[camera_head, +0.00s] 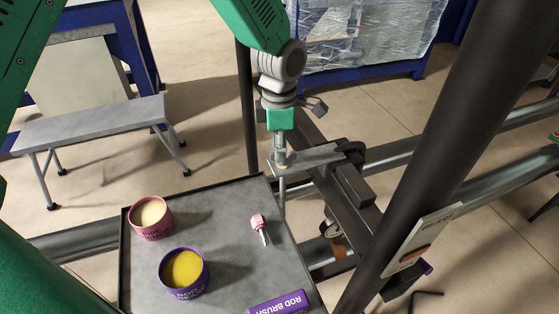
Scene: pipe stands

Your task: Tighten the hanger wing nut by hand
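My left gripper (281,118) points down from above, over the upper end of an upright threaded rod (280,143). Its fingers are small and partly hidden, so how far apart they are is unclear. A small metal piece that looks like the wing nut (283,158) sits around the rod, on a flat metal bracket (318,157), just below the gripper. I cannot tell whether the gripper touches it. The rod continues below the bracket. The bracket is joined to a dark beam (350,192). My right gripper is not in view.
A grey tray (222,226) below holds a pink tin (150,218), a purple tin (184,273), a small pink-headed tool (260,228) and a purple rod brush box (280,304). A thick dark post (455,130) stands at right. A grey bench (90,123) is at left.

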